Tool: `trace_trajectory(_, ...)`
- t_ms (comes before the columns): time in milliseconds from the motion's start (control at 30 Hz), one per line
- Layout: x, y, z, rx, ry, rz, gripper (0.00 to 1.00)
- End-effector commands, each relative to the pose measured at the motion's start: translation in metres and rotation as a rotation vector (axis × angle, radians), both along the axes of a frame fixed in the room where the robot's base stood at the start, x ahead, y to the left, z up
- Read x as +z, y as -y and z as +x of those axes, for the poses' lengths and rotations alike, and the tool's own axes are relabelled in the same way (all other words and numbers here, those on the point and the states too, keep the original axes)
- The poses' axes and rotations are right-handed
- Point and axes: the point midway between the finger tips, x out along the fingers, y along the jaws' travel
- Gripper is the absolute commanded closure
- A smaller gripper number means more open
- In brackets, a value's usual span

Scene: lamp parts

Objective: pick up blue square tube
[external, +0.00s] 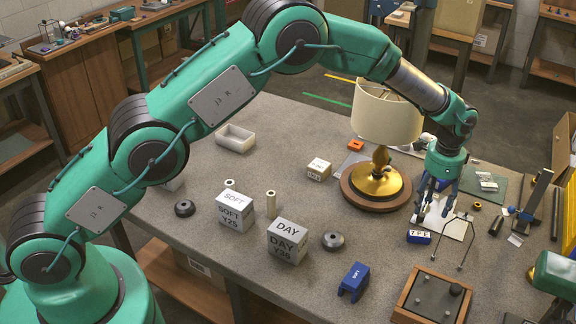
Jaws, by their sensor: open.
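A blue block-like piece with a white label (354,282) stands near the front edge of the table, right of centre; it may be the blue square tube, but its hollow is hard to make out. A smaller blue piece with a white label (418,238) lies farther back, just below my gripper in the picture. My gripper (433,211) points down over the right part of the table, beside a white sheet. It is open, and I see nothing held between its fingers. Its exact height above the table is hard to tell.
A lamp with a cream shade (386,116) and round wooden base (350,193) stands left of my gripper. White blocks (289,243) and dark round parts (333,241) lie left of the front blue piece. A wooden tray (408,306) is to its right. A thin wire stand (462,243) is near my gripper.

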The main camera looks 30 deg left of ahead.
Motion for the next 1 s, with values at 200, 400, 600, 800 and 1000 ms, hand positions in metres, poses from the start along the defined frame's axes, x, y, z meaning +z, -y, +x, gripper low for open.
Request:
trace_trajectory(200, -0.029, 0.0, -0.001, 0.0, -0.002, 0.002, 0.43)
trace_trajectory(400, -0.059, 0.0, -0.001, 0.0, -0.002, 0.002, 0.43)
trace_trajectory(600, -0.077, 0.0, 0.0, 0.0, 0.0, 0.0, 0.43)
trace_trajectory(800, -0.079, 0.0, 0.0, 0.0, 0.0, 0.0, 0.43)
trace_trajectory(1000, -0.079, 0.0, 0.0, 0.0, 0.0, 0.0, 0.43)
